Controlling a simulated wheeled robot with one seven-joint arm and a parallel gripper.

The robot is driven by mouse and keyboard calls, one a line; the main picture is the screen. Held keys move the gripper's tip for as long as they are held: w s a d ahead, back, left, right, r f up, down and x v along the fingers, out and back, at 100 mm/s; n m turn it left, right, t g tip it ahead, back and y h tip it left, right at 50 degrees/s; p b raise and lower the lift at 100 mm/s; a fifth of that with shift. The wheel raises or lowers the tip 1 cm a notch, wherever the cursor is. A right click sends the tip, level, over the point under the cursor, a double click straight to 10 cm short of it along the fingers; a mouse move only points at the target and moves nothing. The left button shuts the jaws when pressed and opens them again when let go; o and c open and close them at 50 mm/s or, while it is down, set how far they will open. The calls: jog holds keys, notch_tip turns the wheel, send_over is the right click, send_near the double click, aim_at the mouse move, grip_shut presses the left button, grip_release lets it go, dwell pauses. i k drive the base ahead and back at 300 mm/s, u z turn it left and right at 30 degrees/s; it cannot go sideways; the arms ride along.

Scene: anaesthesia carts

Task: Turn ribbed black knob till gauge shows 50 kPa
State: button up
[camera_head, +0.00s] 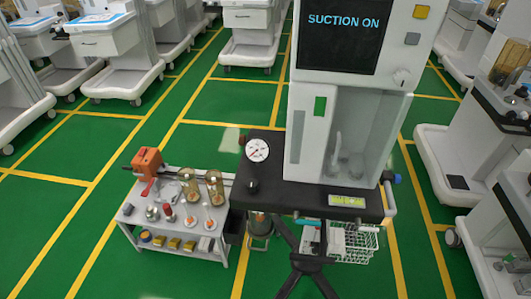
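A small black knob (253,185) stands at the left end of the black cart top (290,192), just below the gauge in the picture. Its ribs are too small to make out. The round white gauge (257,150) with a red needle stands at the cart top's back left edge. The needle points to the lower left, but the scale is too small to read. The tall white machine (335,120) on the cart has a dark screen (343,35) reading "SUCTION ON". My gripper is not in view.
A white side table (131,216) left of the cart holds an orange device (147,161), brown glass jars (214,187) and small bottles. A wire basket (352,245) hangs below the cart top. Other carts line both sides. Green floor with yellow lines is open at front left.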

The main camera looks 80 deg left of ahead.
aim_at(251, 185)
jog(key=k, duration=0.95)
jog(key=u, duration=2)
jog(key=i, duration=0.5)
jog(key=u, duration=0.05)
